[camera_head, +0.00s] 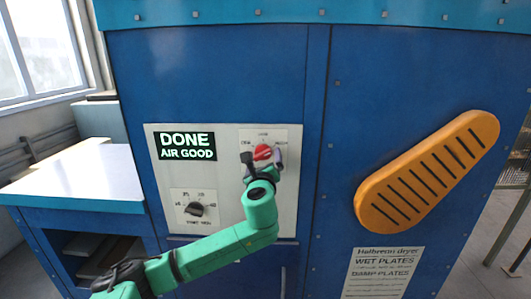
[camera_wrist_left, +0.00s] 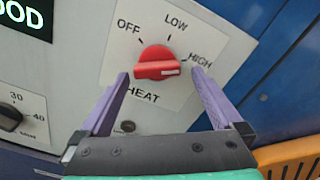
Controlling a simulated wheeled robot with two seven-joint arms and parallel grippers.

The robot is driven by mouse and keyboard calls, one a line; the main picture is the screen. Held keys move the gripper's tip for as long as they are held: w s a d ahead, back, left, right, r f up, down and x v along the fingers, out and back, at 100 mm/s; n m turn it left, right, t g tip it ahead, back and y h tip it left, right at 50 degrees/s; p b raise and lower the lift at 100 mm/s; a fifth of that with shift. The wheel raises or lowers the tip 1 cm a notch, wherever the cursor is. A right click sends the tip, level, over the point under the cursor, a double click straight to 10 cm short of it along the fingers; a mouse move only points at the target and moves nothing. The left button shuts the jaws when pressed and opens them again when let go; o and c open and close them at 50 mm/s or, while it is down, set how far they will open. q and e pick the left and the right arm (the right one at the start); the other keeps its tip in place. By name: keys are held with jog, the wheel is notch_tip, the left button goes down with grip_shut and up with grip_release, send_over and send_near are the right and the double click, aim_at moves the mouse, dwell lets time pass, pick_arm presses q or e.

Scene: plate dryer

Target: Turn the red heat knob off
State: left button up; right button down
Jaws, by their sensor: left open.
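The red heat knob (camera_wrist_left: 156,63) sits on a white plate marked OFF, LOW, HIGH and HEAT. Its white mark is at its right end, on the HIGH side. In the head view the red knob (camera_head: 262,152) shows just above my left gripper (camera_head: 263,158). My left gripper (camera_wrist_left: 160,75) is open, with one purple finger at the lower left of the knob and the other at its right. Whether the fingers touch the knob cannot be told. My right gripper is in neither view.
A black timer knob (camera_head: 196,209) is at the panel's lower left. A lit display (camera_head: 185,146) reads DONE AIR GOOD. A large orange slotted handle (camera_head: 427,172) juts from the blue dryer on the right. A pale-topped counter (camera_head: 75,170) stands at left.

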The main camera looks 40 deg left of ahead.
pick_arm(q)
jog(key=shift+w+a, duration=0.4)
jog(key=shift+a, duration=0.2)
jog(key=shift+s+r, duration=0.15)
jog(key=shift+s, duration=0.15)
jog(key=shift+d, duration=0.1)
jog(key=c, duration=0.4)
jog(key=shift+w, duration=0.1)
jog(key=c, duration=0.9)
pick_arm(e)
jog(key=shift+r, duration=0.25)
